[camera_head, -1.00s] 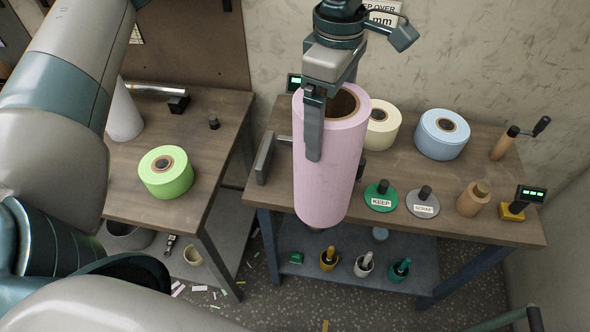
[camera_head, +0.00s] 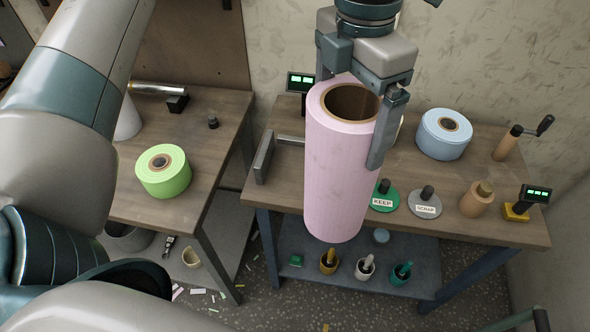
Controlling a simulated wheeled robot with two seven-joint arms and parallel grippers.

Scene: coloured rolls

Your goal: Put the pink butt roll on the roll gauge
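The pink roll (camera_head: 337,175) is a tall pink cylinder with a brown hollow core, hanging roughly upright. My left gripper (camera_head: 352,105) is shut on its upper end, one finger on the right side and the other partly hidden behind the left rim. The roll appears in front of the right table (camera_head: 450,222), its lower end overlapping the table's front edge. To its left, a grey upright plate (camera_head: 264,158) with a horizontal rod (camera_head: 290,140) and a small green-lit display (camera_head: 300,83) behind may be the roll gauge; the pink roll hides part of it. My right gripper is out of view.
A blue roll (camera_head: 443,140), KEEP disc (camera_head: 384,203), SCRAP disc (camera_head: 425,209), brown core (camera_head: 475,203) and yellow display stand (camera_head: 516,212) are on the right table. A cream roll is almost hidden. A green roll (camera_head: 160,180) sits on the left table (camera_head: 205,125).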

